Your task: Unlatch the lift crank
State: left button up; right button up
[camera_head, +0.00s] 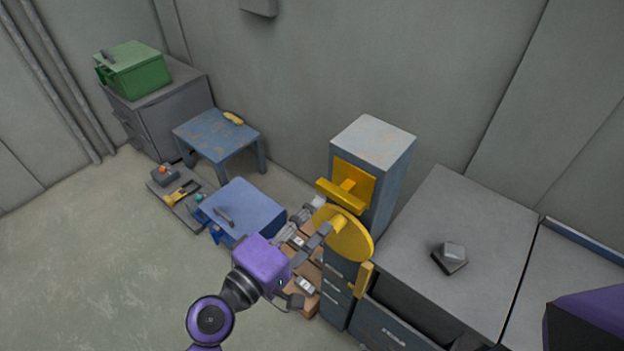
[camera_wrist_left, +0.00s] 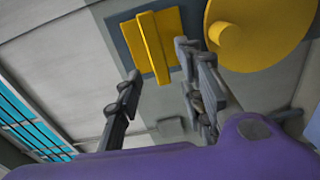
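A tall blue-grey cabinet (camera_head: 393,178) carries a yellow plate with a yellow bar (camera_head: 340,195) across its front. Below the bar is a round yellow crank disc (camera_head: 351,240) with a stub knob (camera_head: 338,226) and a yellow grip (camera_head: 366,279) near its lower edge. My left gripper (camera_head: 322,215) is just left of the disc, its fingers spread and empty. In the left wrist view, the bar (camera_wrist_left: 153,48) shows beyond the gap between the open fingers (camera_wrist_left: 160,75), and the disc (camera_wrist_left: 262,38) is at the upper right. My right gripper is out of view.
A grey counter (camera_head: 470,215) bearing a small grey block (camera_head: 452,252) stands right of the cabinet. A blue box (camera_head: 245,205), blue table (camera_head: 215,135) and green box (camera_head: 138,70) stand left. Floor is clear at lower left.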

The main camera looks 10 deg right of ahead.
aim_at(336, 199)
pick_arm(q)
jog(key=d, duration=0.2)
jog(key=shift+w+d+r, duration=0.15)
jog(key=shift+d+r, duration=0.15)
jog(key=shift+r, duration=0.05)
jog(key=p+x, duration=0.1)
jog(key=x, duration=0.3)
jog(key=shift+w+f, duration=0.1)
jog(key=shift+w+d+f, duration=0.1)
jog(key=shift+w+d, duration=0.35)
jog(key=shift+d, duration=0.1)
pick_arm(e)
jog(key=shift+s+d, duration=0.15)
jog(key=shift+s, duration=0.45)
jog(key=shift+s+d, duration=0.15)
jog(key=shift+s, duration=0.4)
